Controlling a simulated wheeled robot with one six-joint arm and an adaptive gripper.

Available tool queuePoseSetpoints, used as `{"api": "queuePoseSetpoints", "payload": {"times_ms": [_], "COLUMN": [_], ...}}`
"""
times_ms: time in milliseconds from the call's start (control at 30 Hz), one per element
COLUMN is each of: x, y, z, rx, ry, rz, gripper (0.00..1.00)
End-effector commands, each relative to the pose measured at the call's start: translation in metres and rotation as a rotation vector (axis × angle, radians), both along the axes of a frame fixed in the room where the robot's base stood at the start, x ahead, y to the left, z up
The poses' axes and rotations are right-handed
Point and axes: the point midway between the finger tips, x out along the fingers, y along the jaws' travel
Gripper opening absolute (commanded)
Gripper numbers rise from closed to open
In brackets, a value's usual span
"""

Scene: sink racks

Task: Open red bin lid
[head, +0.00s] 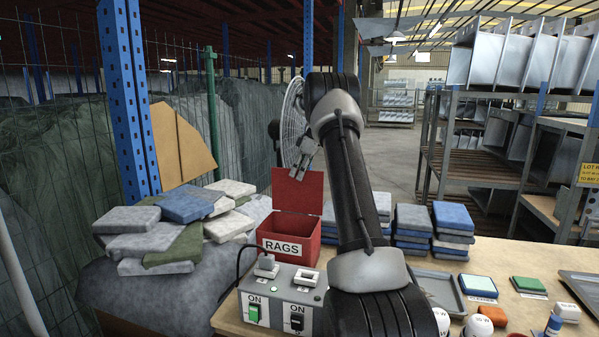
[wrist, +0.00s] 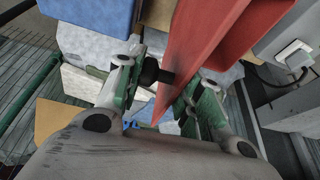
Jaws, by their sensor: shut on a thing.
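The red bin (head: 290,243), labelled RAGS, stands on the table behind the switch box. Its red lid (head: 296,190) is raised about upright at the back of the bin, and the bin's inside shows. My gripper (head: 302,168) is at the upper part of the lid. In the wrist view my gripper (wrist: 163,92) has its fingers on either side of the red lid (wrist: 183,62), shut on it. A small dark piece (wrist: 152,73) sits between the left finger and the lid; I cannot tell whether it is a knob or a finger pad.
A switch box (head: 280,297) stands in front of the bin. Folded cloths (head: 150,243) are piled on the left, and more stacks (head: 412,222) stand right of my arm. A blue post (head: 128,95) and wire fence rise behind on the left.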

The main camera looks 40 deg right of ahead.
Motion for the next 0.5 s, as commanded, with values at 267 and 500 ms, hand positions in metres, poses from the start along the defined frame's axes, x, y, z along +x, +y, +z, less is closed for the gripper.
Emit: {"api": "queuePoseSetpoints", "payload": {"times_ms": [267,500], "x": [0.019,0.024], "y": [-0.023,-0.031], "z": [-0.007,-0.01], "rx": [-0.002,-0.004], "ry": [-0.003,-0.003], "rz": [0.001,0.001], "gripper": [0.0,0.0]}}
